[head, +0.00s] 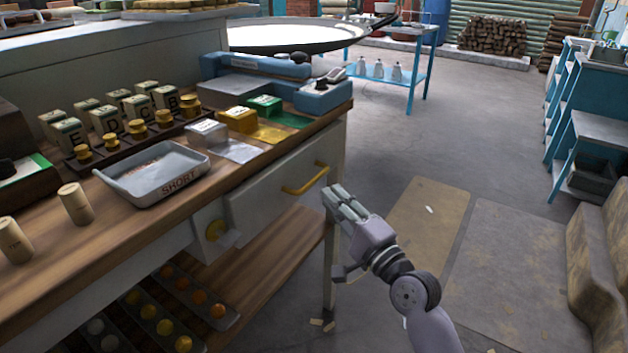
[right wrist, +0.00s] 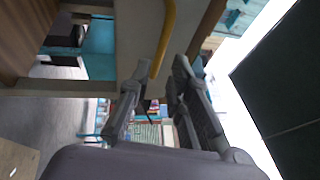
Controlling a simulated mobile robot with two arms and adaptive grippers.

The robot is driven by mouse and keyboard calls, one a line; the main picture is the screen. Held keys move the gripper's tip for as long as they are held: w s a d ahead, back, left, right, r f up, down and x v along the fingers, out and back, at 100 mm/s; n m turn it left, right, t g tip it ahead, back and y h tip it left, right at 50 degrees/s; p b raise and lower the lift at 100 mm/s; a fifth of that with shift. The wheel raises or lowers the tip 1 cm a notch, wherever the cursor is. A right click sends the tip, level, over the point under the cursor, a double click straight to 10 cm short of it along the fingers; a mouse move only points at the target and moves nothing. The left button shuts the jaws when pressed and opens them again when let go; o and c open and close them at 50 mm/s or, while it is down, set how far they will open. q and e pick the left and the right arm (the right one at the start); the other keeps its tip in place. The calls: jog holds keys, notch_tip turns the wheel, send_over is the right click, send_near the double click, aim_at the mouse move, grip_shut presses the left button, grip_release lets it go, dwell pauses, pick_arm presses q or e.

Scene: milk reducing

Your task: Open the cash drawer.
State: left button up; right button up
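The cash drawer (head: 268,196) is a pale drawer front under the wooden counter top, and it looks shut. Its yellow bar handle (head: 306,180) is on the front; it also shows in the right wrist view (right wrist: 166,38). My right gripper (head: 336,192) is just right of and slightly below the handle's right end. In the right wrist view its two fingers (right wrist: 155,78) are spread with a gap, and the handle's end appears between and beyond the tips. Nothing is held; whether a finger touches the handle cannot be told. My left gripper is not in view.
A grey tray marked SHORT (head: 155,175) and several labelled blocks stand on the counter (head: 130,225). A lower shelf (head: 265,260) holds trays of coloured balls. The floor (head: 400,150) right of the counter is open.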

aim_at(314, 180)
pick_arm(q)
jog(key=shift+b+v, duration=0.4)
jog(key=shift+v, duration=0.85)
pick_arm(e)
jog(key=x, duration=0.7)
jog(key=shift+w+a, duration=0.15)
jog(key=shift+w, duration=0.2)
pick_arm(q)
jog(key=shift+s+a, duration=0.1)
pick_arm(e)
jog(key=shift+c, duration=0.3)
grip_shut()
